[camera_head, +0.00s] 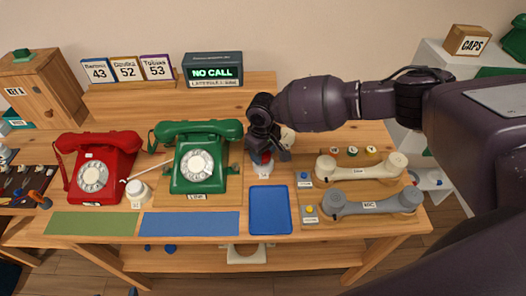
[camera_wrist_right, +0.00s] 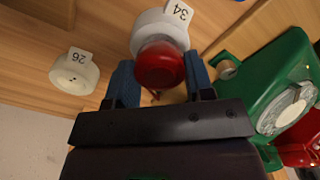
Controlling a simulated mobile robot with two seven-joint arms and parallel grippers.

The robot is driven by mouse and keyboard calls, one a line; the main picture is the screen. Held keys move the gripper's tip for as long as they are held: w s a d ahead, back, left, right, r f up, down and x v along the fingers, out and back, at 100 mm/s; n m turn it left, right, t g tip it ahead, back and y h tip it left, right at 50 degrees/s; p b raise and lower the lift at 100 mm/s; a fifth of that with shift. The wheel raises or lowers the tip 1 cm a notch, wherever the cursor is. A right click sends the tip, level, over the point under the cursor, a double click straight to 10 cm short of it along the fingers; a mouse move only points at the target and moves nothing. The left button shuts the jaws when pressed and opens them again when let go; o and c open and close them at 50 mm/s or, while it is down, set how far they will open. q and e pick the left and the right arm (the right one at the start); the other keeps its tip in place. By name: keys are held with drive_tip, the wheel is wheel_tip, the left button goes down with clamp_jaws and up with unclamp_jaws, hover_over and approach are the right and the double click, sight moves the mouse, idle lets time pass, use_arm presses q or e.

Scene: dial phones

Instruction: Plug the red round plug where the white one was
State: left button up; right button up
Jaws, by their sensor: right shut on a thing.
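My right gripper (camera_head: 267,157) reaches down just right of the green phone (camera_head: 200,160). In the right wrist view its blue fingertips (camera_wrist_right: 161,85) are shut on the red round plug (camera_wrist_right: 160,66). The red plug lies against or just in front of a white round socket (camera_wrist_right: 168,28) tagged 34; I cannot tell if it is seated. A second white round piece (camera_wrist_right: 75,72), tagged 26, stands apart and looks empty. Another white round piece (camera_head: 138,190) sits between the red phone (camera_head: 95,168) and the green phone, near a white cord. My left gripper is out of view.
A blue tray (camera_head: 270,210) lies in front of my right gripper. A cream handset (camera_head: 360,168) and a grey handset (camera_head: 370,204) lie to the right. A NO CALL display (camera_head: 213,70) and number cards (camera_head: 127,69) stand behind. Green and blue mats (camera_head: 190,224) line the front edge.

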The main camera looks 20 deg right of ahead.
drive_tip(key=shift+f, duration=0.15)
drive_tip(key=shift+f, duration=0.35)
drive_tip(key=shift+f, duration=0.25)
idle(0.3)
drive_tip(key=o, duration=0.9)
